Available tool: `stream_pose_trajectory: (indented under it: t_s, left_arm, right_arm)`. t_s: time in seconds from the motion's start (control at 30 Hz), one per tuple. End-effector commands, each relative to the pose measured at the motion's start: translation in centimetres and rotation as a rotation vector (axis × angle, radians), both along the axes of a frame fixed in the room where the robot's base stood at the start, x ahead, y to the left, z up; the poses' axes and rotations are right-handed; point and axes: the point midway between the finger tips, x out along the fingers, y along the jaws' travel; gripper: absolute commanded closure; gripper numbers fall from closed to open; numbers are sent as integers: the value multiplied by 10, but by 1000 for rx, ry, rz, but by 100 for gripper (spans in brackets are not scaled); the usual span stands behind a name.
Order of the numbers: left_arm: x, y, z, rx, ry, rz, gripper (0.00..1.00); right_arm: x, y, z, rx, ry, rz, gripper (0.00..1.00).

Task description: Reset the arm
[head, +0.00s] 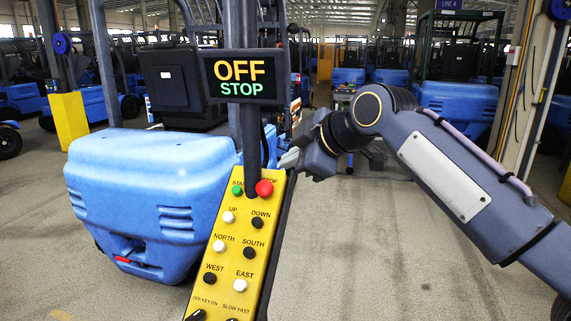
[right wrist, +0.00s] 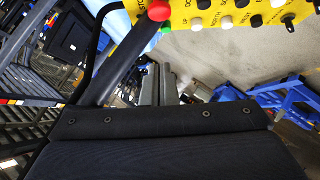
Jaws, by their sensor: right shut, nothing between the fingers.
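My right arm comes in from the right in the head view. Its gripper (head: 290,160) is shut and empty, just above and to the right of the yellow control pendant (head: 232,262). The red stop button (head: 264,188) is at the pendant's top right and the green start button (head: 238,191) at its top left. In the right wrist view the closed fingers (right wrist: 160,84) point toward the pendant (right wrist: 225,10), apart from its red button (right wrist: 159,10). A black display (head: 241,77) above the pendant reads OFF and STOP. My left gripper is not in view.
A blue forklift body (head: 150,190) stands close behind the pendant at left. A dark upright post (head: 243,25) runs up behind the display. More blue forklifts (head: 455,105) line the back. Grey floor (head: 340,250) is open to the right of the pendant.

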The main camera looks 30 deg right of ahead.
Motion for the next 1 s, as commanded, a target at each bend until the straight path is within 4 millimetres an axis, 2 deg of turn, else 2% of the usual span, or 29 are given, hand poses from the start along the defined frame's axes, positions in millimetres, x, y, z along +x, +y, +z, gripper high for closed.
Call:
stream_pose_trajectory:
  t_s: [0.47, 0.57, 0.67, 0.77, 0.9, 1.0]
  left_arm:
    - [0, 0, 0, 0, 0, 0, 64]
    - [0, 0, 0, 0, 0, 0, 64]
    - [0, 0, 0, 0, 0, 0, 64]
    - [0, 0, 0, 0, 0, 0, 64]
    - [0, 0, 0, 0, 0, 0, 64]
    - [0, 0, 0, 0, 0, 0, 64]
  right_arm:
    - [0, 0, 0, 1, 0, 0, 100]
    - [-4, 1, -8, 28, 16, -9, 100]
    - [-19, 8, -36, 123, 72, -45, 100]
    - [-49, 25, -84, 290, 177, -124, 100]
    - [-105, 61, -164, 547, 358, -296, 100]
    - [-143, 86, -217, 692, 476, -436, 100]
